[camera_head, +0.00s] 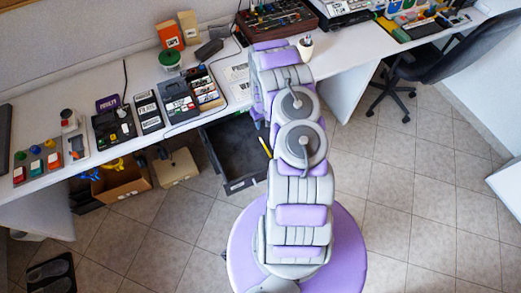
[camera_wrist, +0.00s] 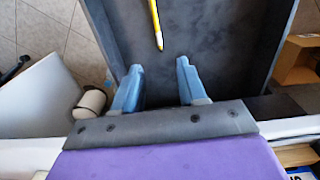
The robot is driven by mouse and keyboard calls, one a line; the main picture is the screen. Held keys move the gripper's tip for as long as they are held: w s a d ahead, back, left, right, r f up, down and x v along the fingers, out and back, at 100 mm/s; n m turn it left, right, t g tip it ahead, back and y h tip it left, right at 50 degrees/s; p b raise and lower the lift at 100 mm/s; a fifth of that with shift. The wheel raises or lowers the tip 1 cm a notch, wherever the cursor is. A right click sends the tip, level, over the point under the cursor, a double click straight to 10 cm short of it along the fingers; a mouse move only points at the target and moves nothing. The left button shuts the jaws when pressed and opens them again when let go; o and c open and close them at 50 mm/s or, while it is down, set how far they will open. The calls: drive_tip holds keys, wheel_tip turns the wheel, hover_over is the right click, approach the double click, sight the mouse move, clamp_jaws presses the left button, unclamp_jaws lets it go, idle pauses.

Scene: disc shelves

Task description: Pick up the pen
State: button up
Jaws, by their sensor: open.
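A yellow pen (camera_wrist: 155,22) shows at the top of the wrist view, over the dark interior of a grey bin (camera_wrist: 262,50), with its tip pointing towards my gripper. The pen's far end is cut off by the frame.
A long white desk (camera_head: 110,170) runs above the bin, carrying several boxes and trays. A cardboard box (camera_head: 121,184) stands on the floor to the left. A dark office chair (camera_head: 437,62) stands at the right. Open tiled floor (camera_head: 405,210) lies at the right.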

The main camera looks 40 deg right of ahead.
drive_tip(key=f, duration=0.1)
drive_tip(key=b, duration=0.3)
hover_over(263, 145)
drive_tip(key=f, duration=1.1)
drive_tip(key=shift+a+f, duration=0.25)
drive_tip(key=shift+f, duration=0.05)
drive_tip(key=shift+d+f, duration=0.1)
drive_tip(key=shift+f, duration=0.2)
drive_tip(key=shift+d+f, duration=0.8)
drive_tip(key=f, duration=0.1)
drive_tip(key=a+f+b, duration=0.1)
drive_tip(key=f, duration=0.2)
drive_tip(key=shift+a+f+b, duration=0.1)
drive_tip(key=shift+a+b, duration=0.15)
drive_tip(key=shift+b, duration=0.1)
drive_tip(key=shift+d+f, duration=0.1)
drive_tip(key=shift+d, duration=0.25)
drive_tip(key=shift+c, duration=0.4)
drive_tip(key=shift+d, duration=0.3)
drive_tip(key=c, duration=0.3)
drive_tip(key=shift+a, duration=0.2)
drive_tip(key=shift+c, duration=1.4)
drive_tip(key=shift+a, duration=0.25)
clamp_jaws()
